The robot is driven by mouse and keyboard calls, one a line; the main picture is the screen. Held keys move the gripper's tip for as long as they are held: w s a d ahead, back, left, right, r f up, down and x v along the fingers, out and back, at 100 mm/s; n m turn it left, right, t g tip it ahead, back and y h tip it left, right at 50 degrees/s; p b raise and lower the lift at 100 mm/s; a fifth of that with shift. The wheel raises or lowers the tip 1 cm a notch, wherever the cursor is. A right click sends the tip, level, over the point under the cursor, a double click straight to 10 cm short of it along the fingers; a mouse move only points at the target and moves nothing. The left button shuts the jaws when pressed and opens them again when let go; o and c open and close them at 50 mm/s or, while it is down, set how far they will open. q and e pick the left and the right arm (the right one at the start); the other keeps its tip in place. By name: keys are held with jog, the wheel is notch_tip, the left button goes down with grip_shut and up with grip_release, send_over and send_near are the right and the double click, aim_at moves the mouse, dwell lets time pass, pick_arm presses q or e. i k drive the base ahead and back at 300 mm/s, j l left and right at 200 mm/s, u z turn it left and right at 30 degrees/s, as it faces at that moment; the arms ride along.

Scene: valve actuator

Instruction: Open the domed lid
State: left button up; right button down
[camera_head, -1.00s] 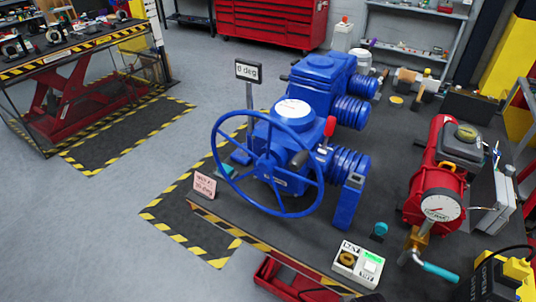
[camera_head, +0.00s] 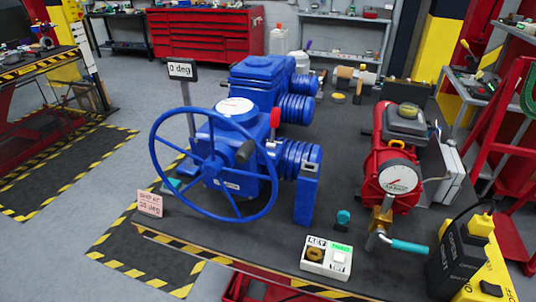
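No part is clearly marked as the domed lid. A blue valve actuator (camera_head: 228,160) with a large blue handwheel (camera_head: 153,150) stands on the dark bench. A round white-faced cap (camera_head: 235,106) sits on its top; whether it is the domed lid, I cannot tell. A white control box (camera_head: 326,262) near the bench's front edge has a round brass-coloured part and a white switch under a green label. A small teal knob (camera_head: 343,217) stands behind the box. Neither gripper is in view.
A red pump (camera_head: 388,160) with a gauge (camera_head: 398,178) and teal-handled lever (camera_head: 410,246) stands right of the actuator. A yellow-black lockout unit (camera_head: 465,260) is at the front right. A "0 deg" sign (camera_head: 181,70) stands behind the handwheel. Floor is free at left.

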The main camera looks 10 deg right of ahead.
aim_at(411, 126)
jog(key=k+l+z, duration=0.15)
jog(key=l, duration=0.4)
jog(key=k+l+z, duration=0.1)
jog(key=l, duration=0.45)
jog(key=k+l+z, duration=0.15)
jog(key=l, duration=0.4)
jog(key=l+z, duration=0.15)
jog(key=l, duration=0.45)
jog(key=k, duration=0.05)
